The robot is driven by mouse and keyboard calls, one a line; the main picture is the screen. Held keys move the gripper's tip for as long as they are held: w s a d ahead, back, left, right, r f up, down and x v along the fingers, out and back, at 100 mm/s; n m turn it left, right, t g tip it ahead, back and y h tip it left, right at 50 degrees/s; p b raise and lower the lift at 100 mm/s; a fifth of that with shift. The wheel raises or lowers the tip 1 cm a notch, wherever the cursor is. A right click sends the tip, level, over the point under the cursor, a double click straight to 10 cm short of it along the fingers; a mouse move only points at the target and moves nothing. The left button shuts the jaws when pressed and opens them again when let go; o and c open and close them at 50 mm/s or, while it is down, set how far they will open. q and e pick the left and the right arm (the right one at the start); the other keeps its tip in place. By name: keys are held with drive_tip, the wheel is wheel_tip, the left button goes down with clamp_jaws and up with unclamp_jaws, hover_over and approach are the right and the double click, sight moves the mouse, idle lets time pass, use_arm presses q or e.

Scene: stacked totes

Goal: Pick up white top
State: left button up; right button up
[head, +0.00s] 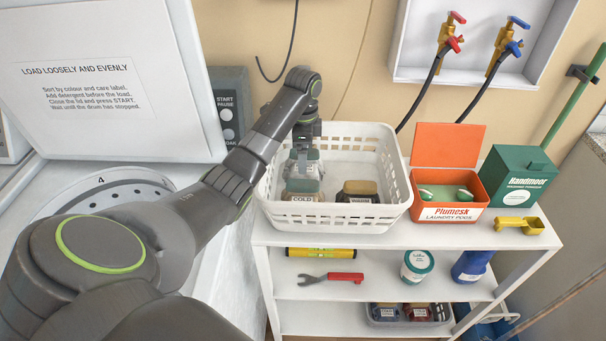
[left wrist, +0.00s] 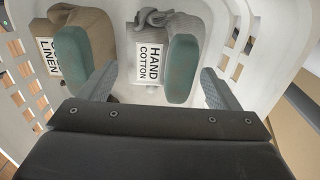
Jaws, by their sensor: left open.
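In the head view this garment (head: 308,170) is partly hidden by my gripper. My left gripper (left wrist: 158,88) is open, with a finger on either side of the teal block. The head view shows this gripper (head: 306,155) reaching down into the basket; I cannot tell whether the fingers touch the block. My right gripper is not in view.
The white basket (head: 333,215) has walls close around my gripper.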

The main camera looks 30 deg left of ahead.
use_arm(q)
drive_tip(key=shift+s+d+f, duration=0.1)
drive_tip(key=shift+f, duration=1.35)
drive_tip(key=c, duration=1.1)
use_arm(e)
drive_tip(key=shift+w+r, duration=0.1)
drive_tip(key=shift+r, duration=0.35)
use_arm(q)
drive_tip(key=shift+r, duration=0.1)
drive_tip(key=shift+c, duration=0.2)
wheel_tip(320, 180, up, 3)
wheel_tip(320, 180, up, 14)
drive_tip(key=r+p, duration=0.1)
drive_tip(key=p, duration=1.3)
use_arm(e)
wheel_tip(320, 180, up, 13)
use_arm(q)
wheel_tip(320, 180, down, 8)
drive_tip(key=b, duration=0.8)
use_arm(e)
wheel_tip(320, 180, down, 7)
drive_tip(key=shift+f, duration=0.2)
